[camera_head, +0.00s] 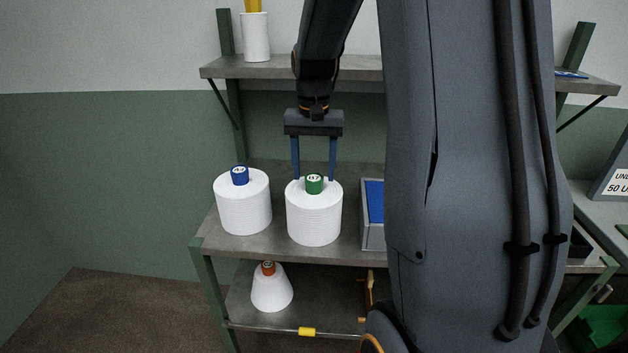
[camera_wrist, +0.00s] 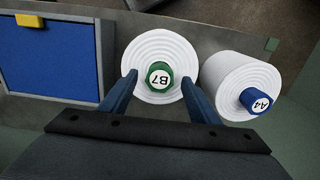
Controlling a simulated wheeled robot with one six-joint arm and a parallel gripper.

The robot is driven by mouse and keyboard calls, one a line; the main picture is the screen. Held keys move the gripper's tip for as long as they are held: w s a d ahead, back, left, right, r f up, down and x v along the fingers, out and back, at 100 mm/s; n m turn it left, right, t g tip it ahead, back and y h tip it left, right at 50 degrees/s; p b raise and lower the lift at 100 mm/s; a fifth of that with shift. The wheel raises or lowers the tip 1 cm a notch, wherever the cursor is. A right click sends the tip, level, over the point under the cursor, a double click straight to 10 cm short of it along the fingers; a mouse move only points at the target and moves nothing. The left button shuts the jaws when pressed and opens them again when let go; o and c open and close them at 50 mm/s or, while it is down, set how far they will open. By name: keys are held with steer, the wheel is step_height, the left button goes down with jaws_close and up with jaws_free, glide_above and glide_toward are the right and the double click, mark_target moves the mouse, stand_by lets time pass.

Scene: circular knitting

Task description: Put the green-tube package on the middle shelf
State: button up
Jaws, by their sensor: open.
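The green-tube package (camera_head: 314,218) is a white yarn cylinder with a green tube (camera_head: 314,184) on top. It stands upright on the middle shelf (camera_head: 281,244), between the blue-tube package and a blue-fronted box. In the wrist view its green tube (camera_wrist: 159,77) is labelled B7. My gripper (camera_head: 314,178) is open above the package, its fingers pointing down on either side of the green tube. In the wrist view the fingertips (camera_wrist: 158,80) also straddle the tube, with gaps visible. I cannot tell whether the fingers touch the yarn.
A blue-tube package (camera_head: 243,205), labelled A4, stands close on the left. An orange-tube cone (camera_head: 271,289) is on the lower shelf. My arm hides the right side.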

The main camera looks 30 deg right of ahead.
step_height(320, 180, up, 8)
steer(key=r+b, duration=0.1)
steer(key=b, duration=0.1)
steer(key=s+a+f+n+t, duration=0.1)
steer(key=s+a+f+n, duration=0.5)
steer(key=s+a+f, duration=0.8)
step_height(320, 180, down, 3)
steer(key=shift+s+a+r+n+t, duration=0.1)
steer(key=shift+s+a+n+t, duration=0.1)
steer(key=shift+n+t, duration=0.15)
steer(key=shift+f+b, duration=0.25)
steer(key=shift+b, duration=0.05)
